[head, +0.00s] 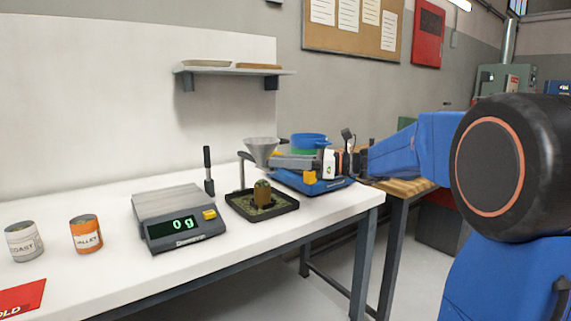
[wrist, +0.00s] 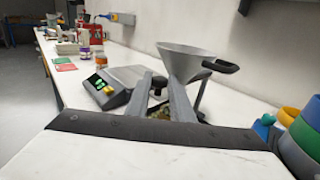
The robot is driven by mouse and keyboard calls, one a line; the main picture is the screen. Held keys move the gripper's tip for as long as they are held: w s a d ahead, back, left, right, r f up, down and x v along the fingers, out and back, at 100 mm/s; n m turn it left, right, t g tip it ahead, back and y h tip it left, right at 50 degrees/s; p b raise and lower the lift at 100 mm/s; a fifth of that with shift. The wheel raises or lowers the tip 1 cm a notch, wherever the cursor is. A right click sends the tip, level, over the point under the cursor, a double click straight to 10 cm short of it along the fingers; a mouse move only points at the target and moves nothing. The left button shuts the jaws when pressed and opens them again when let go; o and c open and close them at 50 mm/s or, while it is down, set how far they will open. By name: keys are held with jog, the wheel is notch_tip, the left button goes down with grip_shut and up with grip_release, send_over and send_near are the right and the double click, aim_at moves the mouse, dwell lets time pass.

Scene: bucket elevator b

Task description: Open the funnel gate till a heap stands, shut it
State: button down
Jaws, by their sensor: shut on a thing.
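The grey funnel (head: 262,148) stands over a black tray (head: 282,209); it also shows in the wrist view (wrist: 187,62). In the tray, below the funnel, is a small cup (head: 262,194) with a rounded brownish-green top like a heap. Greenish bits lie on the tray floor around it. My gripper (head: 275,161) reaches in from the right at the funnel's lower part. In the wrist view my fingers (wrist: 162,90) close in by a dark knob (wrist: 158,81), seemingly the gate's handle. My fingers hide most of the grip and the gate, so its position cannot be told.
A scale (head: 178,219) reading 0 g stands left of the tray. Two tins, orange (head: 86,234) and white (head: 23,241), stand further left by a red card (head: 20,299). Coloured bowls (wrist: 304,132) are close at right in the wrist view. A shelf (head: 235,69) hangs above.

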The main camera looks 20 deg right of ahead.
jog(key=c, duration=1.6)
grip_release()
jog(key=v, duration=1.7)
jog(key=shift+d, duration=0.2)
